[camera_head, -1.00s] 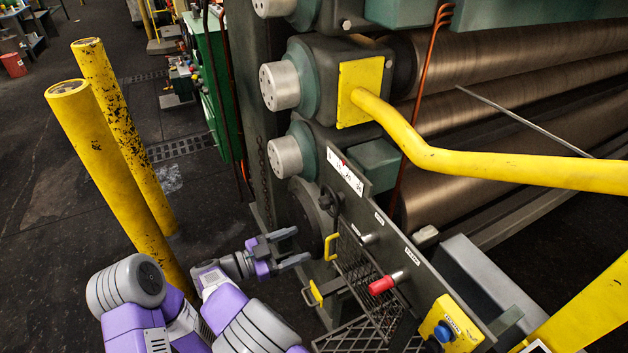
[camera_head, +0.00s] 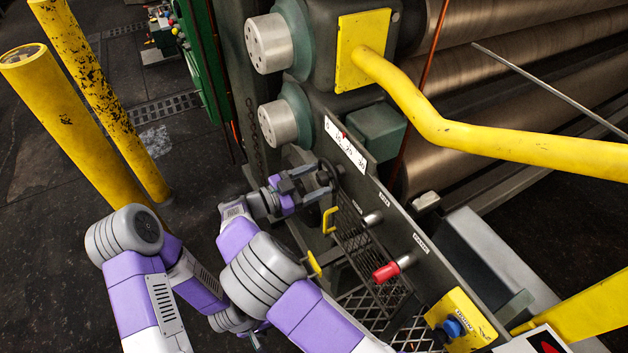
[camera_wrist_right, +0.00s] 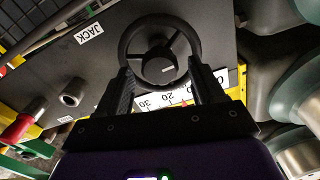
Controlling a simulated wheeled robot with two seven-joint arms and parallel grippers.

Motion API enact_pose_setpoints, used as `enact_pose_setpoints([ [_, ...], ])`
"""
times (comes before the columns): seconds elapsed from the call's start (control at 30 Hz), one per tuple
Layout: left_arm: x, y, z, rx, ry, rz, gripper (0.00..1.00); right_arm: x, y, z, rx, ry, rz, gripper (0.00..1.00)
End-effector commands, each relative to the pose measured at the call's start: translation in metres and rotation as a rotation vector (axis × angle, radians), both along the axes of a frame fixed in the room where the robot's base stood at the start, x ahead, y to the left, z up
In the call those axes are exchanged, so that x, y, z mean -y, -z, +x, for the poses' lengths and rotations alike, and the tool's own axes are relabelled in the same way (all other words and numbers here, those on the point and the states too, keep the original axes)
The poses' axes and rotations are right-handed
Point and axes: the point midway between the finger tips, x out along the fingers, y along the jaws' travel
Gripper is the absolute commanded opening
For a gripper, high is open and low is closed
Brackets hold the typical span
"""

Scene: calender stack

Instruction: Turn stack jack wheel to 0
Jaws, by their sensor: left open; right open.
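The dark jack wheel (camera_wrist_right: 160,62) has a round rim and spokes and is near a JACK label in the right wrist view. In the head view the wheel (camera_head: 329,174) is partly hidden by my right gripper (camera_head: 305,184). The right gripper (camera_wrist_right: 161,66) is open, its two fingers at opposite sides of the wheel's rim; contact is unclear. A white scale (camera_wrist_right: 157,101) with 20, 30 and a 0 digit lies behind the wheel, with a red marker near the 20; the exact reading is unclear. It also shows in the head view (camera_head: 345,146). My left gripper (camera_head: 257,341) is low and mostly hidden behind my arm.
The panel carries a red-handled lever (camera_head: 388,271), a yellow handle (camera_head: 329,219) and a yellow box with a blue button (camera_head: 453,327). A yellow rail (camera_head: 480,140) crosses in front of the rollers. Yellow posts (camera_head: 75,130) stand at the left.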

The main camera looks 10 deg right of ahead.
Motion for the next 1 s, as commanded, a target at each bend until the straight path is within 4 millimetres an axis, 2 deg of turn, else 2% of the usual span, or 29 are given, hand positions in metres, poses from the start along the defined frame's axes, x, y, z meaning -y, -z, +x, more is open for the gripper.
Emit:
enact_pose_setpoints([
  [0.23,0.000,0.000,0.000,0.000,0.000,0.000,0.52,0.001,0.000,0.000,0.000,0.000,0.000,0.66],
  [0.6,0.000,0.000,0.000,0.000,0.000,0.000,0.52,0.001,0.000,0.000,0.000,0.000,0.000,0.12],
  [1.0,0.000,0.011,0.000,0.000,0.000,0.000,0.52,0.001,0.002,0.000,0.093,0.001,0.041,0.12],
])
